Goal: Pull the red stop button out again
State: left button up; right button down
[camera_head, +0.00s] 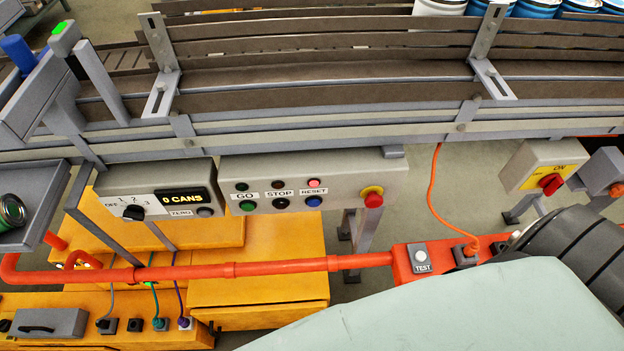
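The red stop button (373,200) is a red mushroom knob on a yellow collar at the right end of the grey control box (335,167). Whether it is pushed in or out I cannot tell. The same box carries the green GO button (247,206), the dark STOP button (281,203), the blue RESET button (313,202) and several small lamps above them, one lit pinkish red (313,183). Neither of my grippers shows. A large pale part of my own body covers the lower right.
The conveyor frame (300,130) runs above the box. A red rotary switch (551,184) sits to the right. An orange cable (435,200) hangs between, down to an orange TEST box (403,264). A counter box (160,180) stands left; an orange pipe (200,271) runs below.

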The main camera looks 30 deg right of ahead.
aim_at(373, 200)
jog(key=l+z, duration=0.1)
jog(key=z, duration=0.75)
jog(key=l+z, duration=0.1)
jog(key=z, duration=0.3)
